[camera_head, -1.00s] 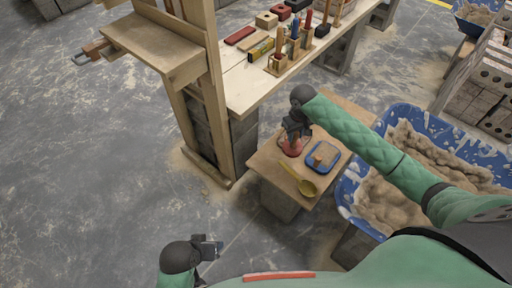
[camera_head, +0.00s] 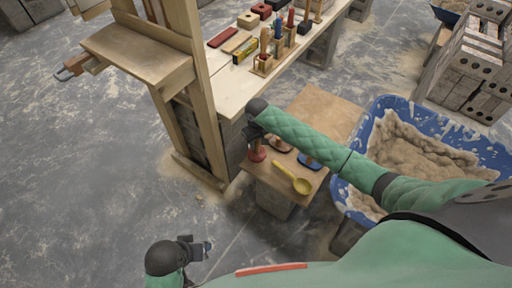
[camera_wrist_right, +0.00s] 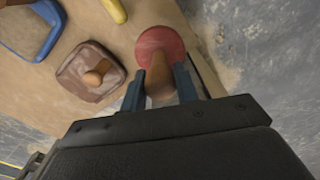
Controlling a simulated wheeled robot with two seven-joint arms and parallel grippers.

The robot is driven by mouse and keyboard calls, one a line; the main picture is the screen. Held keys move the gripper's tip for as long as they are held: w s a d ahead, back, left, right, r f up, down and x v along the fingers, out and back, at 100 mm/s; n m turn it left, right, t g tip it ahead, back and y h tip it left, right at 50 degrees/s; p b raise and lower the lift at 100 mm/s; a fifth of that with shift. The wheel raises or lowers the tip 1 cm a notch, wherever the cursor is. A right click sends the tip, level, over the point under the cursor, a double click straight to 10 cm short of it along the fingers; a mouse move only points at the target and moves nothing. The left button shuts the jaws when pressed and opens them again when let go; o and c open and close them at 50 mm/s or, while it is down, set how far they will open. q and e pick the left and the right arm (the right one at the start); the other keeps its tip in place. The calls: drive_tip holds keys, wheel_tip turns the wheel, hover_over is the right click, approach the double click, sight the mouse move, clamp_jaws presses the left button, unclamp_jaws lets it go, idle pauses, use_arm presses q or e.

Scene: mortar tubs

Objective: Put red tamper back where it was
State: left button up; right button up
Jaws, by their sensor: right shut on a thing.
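My right gripper (camera_head: 255,130) is shut on the wooden handle of the red tamper (camera_head: 257,154), at the left corner of a low wooden board. In the right wrist view the fingers of my right gripper (camera_wrist_right: 160,88) clasp the handle, and the round red head of the tamper (camera_wrist_right: 160,43) shows beyond them. Whether the head touches the board or hangs just above it I cannot tell. My left gripper (camera_head: 203,248) is over the floor at lower left, away from the board; its jaw opening is unclear.
On the low board (camera_head: 318,105) are a yellow ladle (camera_head: 300,184), a brown square tool with a wooden knob (camera_wrist_right: 90,72) and a blue-edged piece (camera_head: 309,162), partly behind my arm. A blue mortar tub (camera_head: 370,125) stands right. A workbench (camera_head: 235,85) with several tools stands behind.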

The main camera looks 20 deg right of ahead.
sight(256, 148)
drive_tip(key=shift+w+a+f, duration=0.1)
drive_tip(key=shift+a+f, duration=0.1)
drive_tip(key=shift+f, duration=0.1)
wheel_tip(256, 148, down, 3)
use_arm(q)
drive_tip(key=shift+a+r, duration=0.35)
drive_tip(key=shift+a, duration=0.05)
use_arm(e)
drive_tip(key=shift+f, duration=0.25)
use_arm(q)
drive_tip(key=shift+p, duration=0.3)
use_arm(e)
drive_tip(key=shift+f, duration=0.1)
drive_tip(key=o, duration=0.9)
use_arm(q)
drive_tip(key=shift+s, duration=0.1)
